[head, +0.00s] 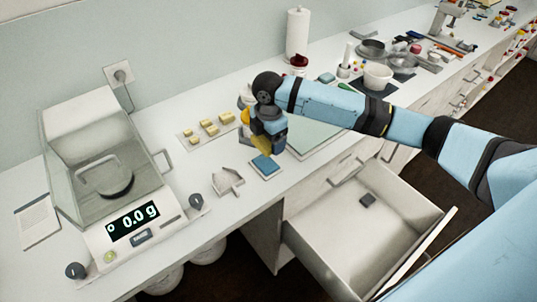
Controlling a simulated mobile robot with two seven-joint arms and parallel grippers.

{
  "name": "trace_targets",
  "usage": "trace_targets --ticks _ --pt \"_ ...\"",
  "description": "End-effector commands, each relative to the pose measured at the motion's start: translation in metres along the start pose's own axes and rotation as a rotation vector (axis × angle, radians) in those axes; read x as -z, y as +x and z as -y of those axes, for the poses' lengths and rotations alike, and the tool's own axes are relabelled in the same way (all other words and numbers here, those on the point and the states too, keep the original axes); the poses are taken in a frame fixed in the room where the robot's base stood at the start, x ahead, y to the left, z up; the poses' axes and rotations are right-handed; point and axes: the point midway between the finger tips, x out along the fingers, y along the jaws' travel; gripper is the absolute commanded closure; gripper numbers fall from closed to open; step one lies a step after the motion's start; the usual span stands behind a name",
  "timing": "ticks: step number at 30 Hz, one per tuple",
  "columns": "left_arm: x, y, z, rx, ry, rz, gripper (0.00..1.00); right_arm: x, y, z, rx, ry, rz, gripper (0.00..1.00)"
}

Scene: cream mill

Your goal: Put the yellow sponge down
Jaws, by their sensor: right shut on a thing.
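My right gripper (263,148) reaches in from the right and points down over the white counter. It is shut on a yellow thing at its fingertips, which I take for the yellow sponge (261,143). The gripper hides much of it, and I cannot tell whether it touches anything below. A flat blue square with a pale border (264,167) lies on the counter just below the fingertips. My left gripper is not in view.
A balance (133,222) reading 0.0 g stands at left. Several yellow blocks (208,127) lie on a sheet behind the gripper. A small metal holder (228,181) is left of the blue square. An open drawer (365,215) juts out below the counter. Bowls and a paper roll (297,34) stand farther back.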

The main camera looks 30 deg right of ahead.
Motion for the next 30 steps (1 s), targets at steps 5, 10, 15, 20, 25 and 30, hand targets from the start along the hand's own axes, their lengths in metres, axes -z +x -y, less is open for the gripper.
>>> trace_targets --ticks 5,10,15,20,25,30 --pt "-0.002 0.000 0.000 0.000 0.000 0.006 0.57 0.000 0.024 0.000 0.001 0.000 0.001 0.43" --pt "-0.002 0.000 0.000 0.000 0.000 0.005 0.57 0.000 0.036 0.001 0.002 0.000 0.000 0.43" --pt "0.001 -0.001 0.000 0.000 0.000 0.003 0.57 0.001 0.061 0.001 0.003 0.001 0.000 0.43" --pt "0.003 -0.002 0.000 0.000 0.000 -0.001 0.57 0.000 0.071 0.000 0.000 0.000 0.000 0.43" --pt "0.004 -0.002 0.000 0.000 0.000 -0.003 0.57 0.000 0.070 0.000 0.000 0.000 0.000 0.43" --pt "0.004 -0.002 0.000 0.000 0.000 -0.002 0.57 0.000 0.074 0.000 0.000 0.000 0.000 0.17"
